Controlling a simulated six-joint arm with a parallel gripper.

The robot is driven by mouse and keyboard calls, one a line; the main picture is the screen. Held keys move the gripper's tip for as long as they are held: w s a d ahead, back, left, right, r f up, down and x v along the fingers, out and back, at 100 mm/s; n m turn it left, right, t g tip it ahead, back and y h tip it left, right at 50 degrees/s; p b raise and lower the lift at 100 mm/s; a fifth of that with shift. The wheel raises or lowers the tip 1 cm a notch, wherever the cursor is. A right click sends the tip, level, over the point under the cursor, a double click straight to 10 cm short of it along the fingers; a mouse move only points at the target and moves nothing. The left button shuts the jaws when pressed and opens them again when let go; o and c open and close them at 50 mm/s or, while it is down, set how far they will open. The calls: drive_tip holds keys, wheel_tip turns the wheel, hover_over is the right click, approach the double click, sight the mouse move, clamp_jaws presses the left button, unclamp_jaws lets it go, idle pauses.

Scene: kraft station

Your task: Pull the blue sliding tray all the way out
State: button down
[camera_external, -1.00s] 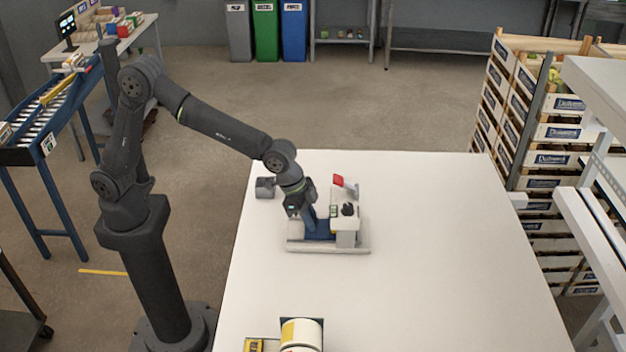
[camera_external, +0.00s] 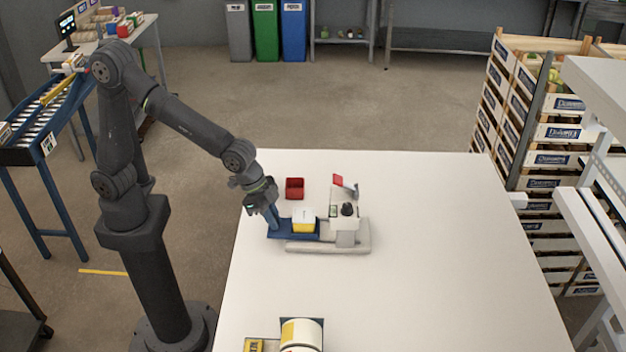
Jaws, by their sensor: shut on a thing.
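The blue sliding tray (camera_external: 280,233) sticks out to the left of a white device (camera_external: 345,222) on the white table. A small white and yellow box (camera_external: 304,221) sits on the tray, close to the device. My gripper (camera_external: 270,221) is at the tray's left end, shut on an upright blue part there that looks like its handle. The fingertips are small and partly merge with the blue part.
A red open box (camera_external: 295,188) stands behind the tray. The device has a red-ended lever (camera_external: 340,182) and a black knob (camera_external: 347,209). The table's right side (camera_external: 450,250) is clear.

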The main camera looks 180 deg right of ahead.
drive_tip(key=shift+d, duration=0.15)
drive_tip(key=c, duration=1.4)
unclamp_jaws()
drive_tip(key=v, duration=1.7)
drive_tip(key=shift+r, duration=0.2)
drive_tip(key=shift+f, duration=0.1)
drive_tip(key=x, duration=1.7)
drive_tip(key=shift+f, duration=0.15)
drive_tip(key=shift+o, duration=0.4)
